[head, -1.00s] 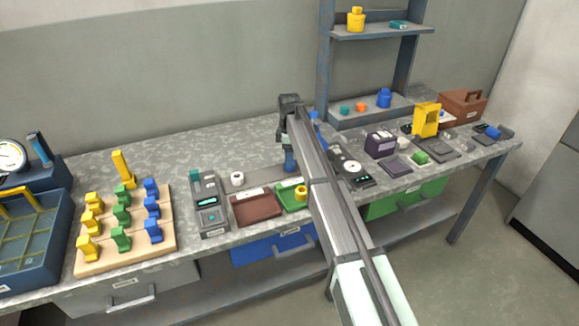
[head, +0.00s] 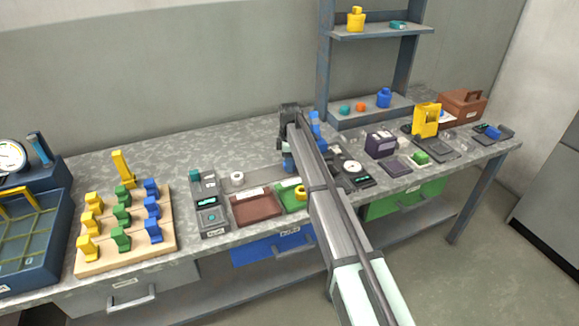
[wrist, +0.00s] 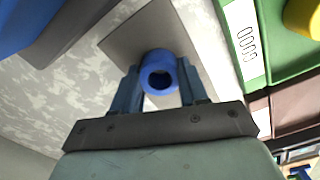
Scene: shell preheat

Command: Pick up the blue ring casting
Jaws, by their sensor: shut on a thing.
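The blue ring casting (wrist: 158,58) sits between the two fingers of my gripper (wrist: 159,82) in the wrist view, with its round bore facing the camera. The fingers press on it from both sides, so my gripper is shut on it. A flat grey plate (wrist: 127,43) is behind the ring; I cannot tell whether the ring touches it. In the head view my gripper (head: 288,160) is low over the bench, just behind the green tray, and the ring is hard to make out there.
A green tray (head: 286,204) with a yellow ring (head: 301,192) and a brown tray (head: 256,207) lie in front of my gripper. A white ring (head: 237,178) stands to the left. A dial device (head: 352,167) is to the right.

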